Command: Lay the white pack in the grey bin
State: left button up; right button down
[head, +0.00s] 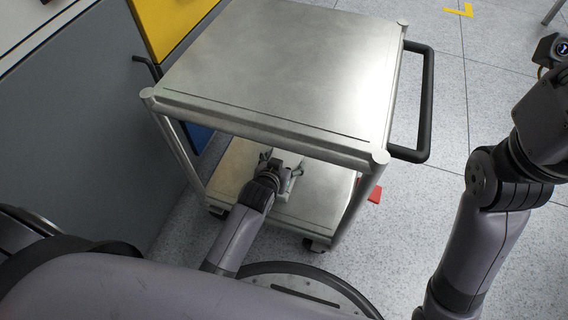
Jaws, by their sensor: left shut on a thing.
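My left gripper (280,169) reaches in over the lower shelf of a metal cart (290,60), under its top. It is shut on a whitish pack (286,189), which is partly hidden by the gripper and seen at or just above the lower shelf (235,165). I cannot tell whether the pack touches the shelf. I do not see a grey bin in this view. My right arm stands at the right edge, and its gripper fingers are out of the picture.
The cart's top is bare, with a black handle (425,105) on its right. Its front edge and posts frame the opening around my left arm. A grey panel (80,130) stands at left. A small red thing (375,191) is beside the cart. Floor at right is clear.

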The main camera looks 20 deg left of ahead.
pick_arm(q)
jog(key=o, duration=1.5)
jog(key=shift+s+f, duration=0.35)
jog(key=shift+f, duration=0.25)
jog(key=o, duration=0.4)
jog(key=shift+w+r, duration=0.1)
jog(key=shift+r, duration=0.1)
